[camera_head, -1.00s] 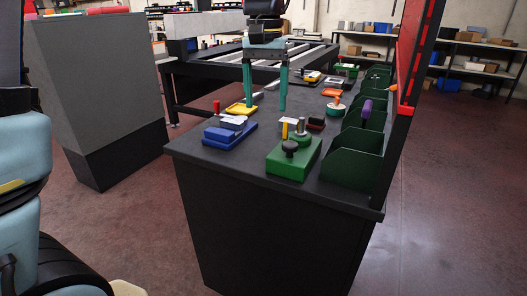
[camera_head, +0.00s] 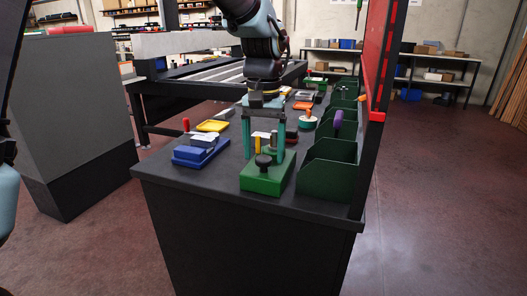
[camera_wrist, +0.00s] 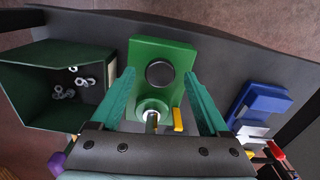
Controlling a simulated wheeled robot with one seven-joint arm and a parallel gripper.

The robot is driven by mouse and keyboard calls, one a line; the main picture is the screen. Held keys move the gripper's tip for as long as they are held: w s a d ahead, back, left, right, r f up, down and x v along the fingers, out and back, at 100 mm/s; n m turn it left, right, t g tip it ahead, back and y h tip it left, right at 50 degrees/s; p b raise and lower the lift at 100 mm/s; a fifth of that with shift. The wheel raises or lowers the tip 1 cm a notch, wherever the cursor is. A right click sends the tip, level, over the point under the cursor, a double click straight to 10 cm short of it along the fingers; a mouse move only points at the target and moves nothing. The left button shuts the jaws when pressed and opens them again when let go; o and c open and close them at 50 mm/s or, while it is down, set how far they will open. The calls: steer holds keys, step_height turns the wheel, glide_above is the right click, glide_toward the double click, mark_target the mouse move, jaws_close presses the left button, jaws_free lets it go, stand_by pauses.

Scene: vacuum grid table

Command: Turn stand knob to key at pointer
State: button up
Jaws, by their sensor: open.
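The green stand (camera_head: 273,183) sits near the front edge of the dark table. On it are a black round knob (camera_head: 263,161) at the near end and an upright yellow pointer (camera_head: 257,146) farther back. The wrist view shows the knob (camera_wrist: 160,73), the yellow pointer (camera_wrist: 178,119) and a metal shaft on a pale round base (camera_wrist: 152,110). My gripper (camera_head: 264,154) is open and empty, pointing down at the stand. In the wrist view its teal fingers (camera_wrist: 160,74) spread on either side of the stand's parts, touching none visibly. Their exact height is unclear, and I cannot make out a key mark.
A blue block fixture (camera_head: 200,152) stands left of the stand. Bare table lies between the fixtures.

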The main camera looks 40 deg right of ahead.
steer(key=shift+f, duration=0.45)
jaws_close()
stand_by(0.4)
